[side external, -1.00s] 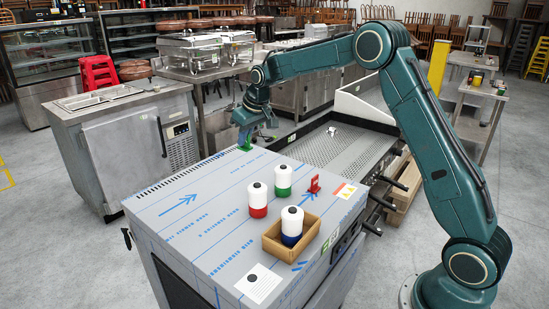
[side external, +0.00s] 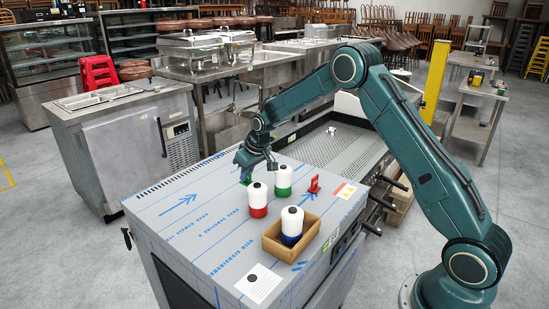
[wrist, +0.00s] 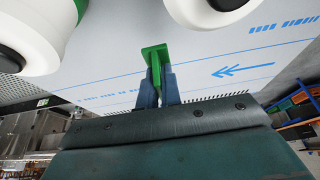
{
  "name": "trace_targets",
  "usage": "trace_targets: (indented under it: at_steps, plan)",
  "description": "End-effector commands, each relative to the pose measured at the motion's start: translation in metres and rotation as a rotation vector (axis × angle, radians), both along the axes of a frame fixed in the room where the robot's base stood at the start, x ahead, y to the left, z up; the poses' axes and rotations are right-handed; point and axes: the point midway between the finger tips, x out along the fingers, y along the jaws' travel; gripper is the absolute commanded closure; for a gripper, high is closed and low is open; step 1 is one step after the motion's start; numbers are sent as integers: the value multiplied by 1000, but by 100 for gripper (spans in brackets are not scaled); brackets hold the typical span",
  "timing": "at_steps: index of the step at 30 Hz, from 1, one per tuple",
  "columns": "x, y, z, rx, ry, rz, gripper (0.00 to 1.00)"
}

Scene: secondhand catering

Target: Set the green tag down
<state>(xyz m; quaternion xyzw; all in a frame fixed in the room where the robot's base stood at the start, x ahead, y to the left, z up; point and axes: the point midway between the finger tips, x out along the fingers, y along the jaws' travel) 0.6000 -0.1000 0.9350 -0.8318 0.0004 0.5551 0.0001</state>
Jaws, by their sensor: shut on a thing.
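My gripper (side external: 247,170) is low over the far part of the film-covered cabinet top (side external: 190,225), behind the red-based canister. It is shut on the green tag (wrist: 155,56). In the wrist view the gripper (wrist: 158,76) has one finger on each side of the tag's stem, and the tag's flat plate shows beyond the fingertips. In the side view only a little green (side external: 246,181) shows below the fingers. I cannot tell whether the tag touches the surface. A red tag (side external: 314,185) stands upright to the right.
White canisters with a red base (side external: 258,198) and a green base (side external: 283,178) stand close to my gripper. A blue-based canister (side external: 291,224) sits in a wooden box (side external: 272,246). A paper label (side external: 259,284) lies at the front. The left of the top is clear.

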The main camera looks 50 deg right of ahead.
Motion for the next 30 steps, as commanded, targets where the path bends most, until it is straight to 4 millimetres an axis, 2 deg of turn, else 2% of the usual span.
trace_targets:
  at_steps: [12,26,27,30]
  plan:
    - [-1,0,-40,0,3,0,100]
    - [0,0,-44,0,2,0,100]
    - [0,0,-45,0,2,0,90]
    - [0,0,-44,0,2,0,72]
